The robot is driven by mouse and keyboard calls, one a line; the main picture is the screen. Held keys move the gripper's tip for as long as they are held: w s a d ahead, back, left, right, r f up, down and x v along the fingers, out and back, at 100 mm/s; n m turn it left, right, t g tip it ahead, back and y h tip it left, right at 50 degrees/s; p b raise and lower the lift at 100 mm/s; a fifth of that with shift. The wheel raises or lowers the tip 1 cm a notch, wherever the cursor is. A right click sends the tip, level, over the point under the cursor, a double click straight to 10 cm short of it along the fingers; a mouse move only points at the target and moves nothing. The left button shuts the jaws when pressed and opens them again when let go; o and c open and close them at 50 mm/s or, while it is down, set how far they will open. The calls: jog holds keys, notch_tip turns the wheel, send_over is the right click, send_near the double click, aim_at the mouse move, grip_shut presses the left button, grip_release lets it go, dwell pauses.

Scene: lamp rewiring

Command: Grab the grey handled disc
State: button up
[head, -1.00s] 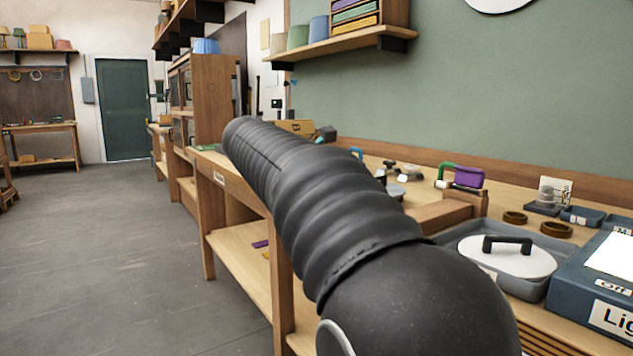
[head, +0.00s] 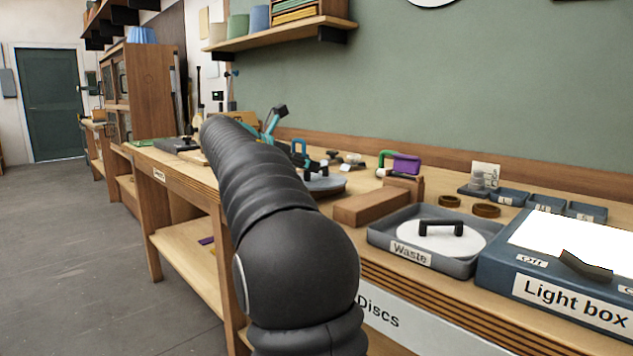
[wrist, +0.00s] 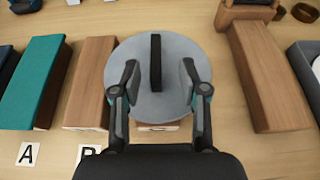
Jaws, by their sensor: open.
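The grey handled disc (wrist: 180,52) lies below my gripper in the wrist view, with a black bar handle (wrist: 155,50) across its middle. It appears to rest over a block whose labelled end shows under its near edge. My gripper (wrist: 160,78) is open, with one finger on each side of the handle's near end. I cannot tell how far above the disc the fingertips are.
A teal block (wrist: 33,80) by card A and a brown block (wrist: 92,75) by card B stand left of the disc. A wooden block (wrist: 268,80) lies to the right. A Waste tray (head: 408,256) holds a white handled disc (head: 440,238), beside the light box (head: 560,295).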

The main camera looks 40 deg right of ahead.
aim_at(324, 180)
jog(key=shift+w+x, duration=0.15)
jog(key=shift+x, duration=1.2)
jog(key=shift+w+x, duration=0.1)
jog(key=shift+x, duration=1.3)
jog(key=shift+a+f, duration=0.1)
jog(key=shift+a, duration=0.05)
grip_shut()
